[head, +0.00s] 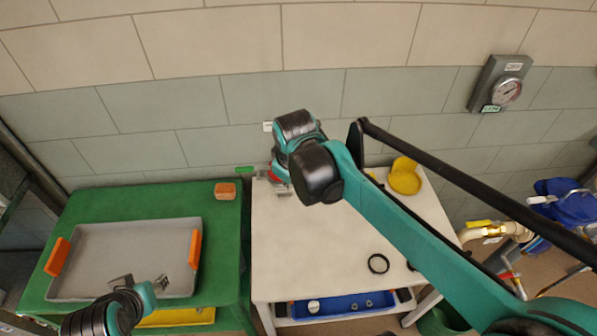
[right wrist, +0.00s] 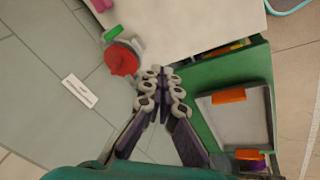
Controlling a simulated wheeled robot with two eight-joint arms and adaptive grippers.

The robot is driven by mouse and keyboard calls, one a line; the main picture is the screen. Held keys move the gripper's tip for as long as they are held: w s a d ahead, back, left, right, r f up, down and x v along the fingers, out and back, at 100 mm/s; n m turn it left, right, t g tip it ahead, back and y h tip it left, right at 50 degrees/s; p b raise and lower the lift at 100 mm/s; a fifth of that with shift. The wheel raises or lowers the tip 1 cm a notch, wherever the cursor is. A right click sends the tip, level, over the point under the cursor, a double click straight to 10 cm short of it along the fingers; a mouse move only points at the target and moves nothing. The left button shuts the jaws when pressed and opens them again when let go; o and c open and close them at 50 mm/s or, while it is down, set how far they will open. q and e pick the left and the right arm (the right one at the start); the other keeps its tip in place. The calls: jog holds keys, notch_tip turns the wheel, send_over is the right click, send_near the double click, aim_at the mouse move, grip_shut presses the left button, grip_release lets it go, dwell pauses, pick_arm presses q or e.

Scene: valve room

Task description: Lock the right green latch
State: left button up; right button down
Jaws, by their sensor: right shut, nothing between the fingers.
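A small green latch handle (right wrist: 113,33) shows in the right wrist view, beside a round red part (right wrist: 121,61) on a grey fitting by the wall. In the head view the red part (head: 275,177) is partly hidden by my right gripper (head: 283,189), and another green piece (head: 244,170) lies left of it. My right gripper (right wrist: 161,76) is shut and empty, close to the red part but apart from it in the wrist view. My left gripper (head: 142,282) is open over the tray's near edge. I cannot tell the latch's state.
The white table (head: 310,250) holds a black ring (head: 378,263) and a yellow part (head: 404,177). The green table (head: 100,205) bears a grey tray (head: 125,255) and an orange block (head: 225,191). Pipes stand at right.

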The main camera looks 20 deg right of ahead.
jog(key=w+d+f+n+g+p, duration=0.1)
jog(key=w+f+n, duration=0.3)
jog(key=w, duration=0.5)
jog(key=w+d+f+n+g+h+p, duration=0.1)
jog(key=w+d+f+n+g, duration=0.1)
jog(key=w, duration=0.7)
notch_tip(320, 180, down, 2)
jog(key=shift+f+n+g+h+p, duration=0.1)
jog(key=shift+n+g+h+p, duration=0.25)
jog(key=shift+n+g, duration=0.65)
jog(key=b+x, duration=0.3)
jog(key=x, duration=0.7)
jog(key=shift+w+f, duration=0.1)
jog(key=d, duration=0.1)
jog(key=s+d, duration=0.1)
jog(key=d, duration=0.1)
jog(key=shift+s+d+b, duration=0.15)
jog(key=shift+d+b, duration=0.2)
